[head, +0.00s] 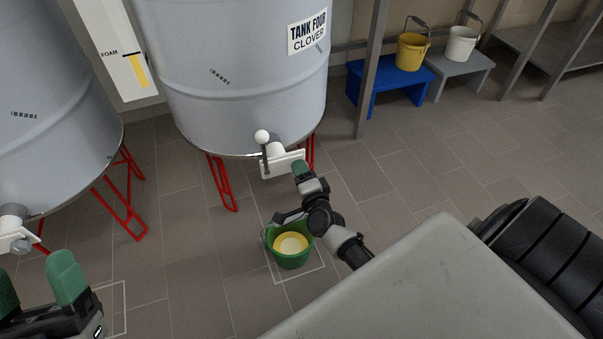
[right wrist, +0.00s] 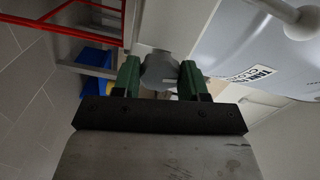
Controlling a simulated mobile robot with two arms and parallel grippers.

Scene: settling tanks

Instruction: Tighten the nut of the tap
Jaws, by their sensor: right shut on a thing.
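The tap (head: 276,150) sits low on the front of the light grey tank labelled "TANK FOUR CLOVER" (head: 240,80). It has a lever with a white ball knob (head: 262,136) and a white plate (head: 283,166) beside it. My right gripper (head: 301,168) is at the tap's outer end. In the right wrist view its green fingers (right wrist: 161,82) are shut on a grey rounded nut (right wrist: 159,68). The nut is mostly hidden by the gripper in the head view. My left gripper (head: 38,284) is open and empty at the lower left, away from the tap.
A green bucket (head: 271,252) with pale yellow contents stands on the floor below the tap. Another tank (head: 50,120) with a tap (head: 14,236) is at left. Red legs (head: 222,182) support the tanks. Blue (head: 376,98) and grey stools (head: 458,72) hold buckets at the back.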

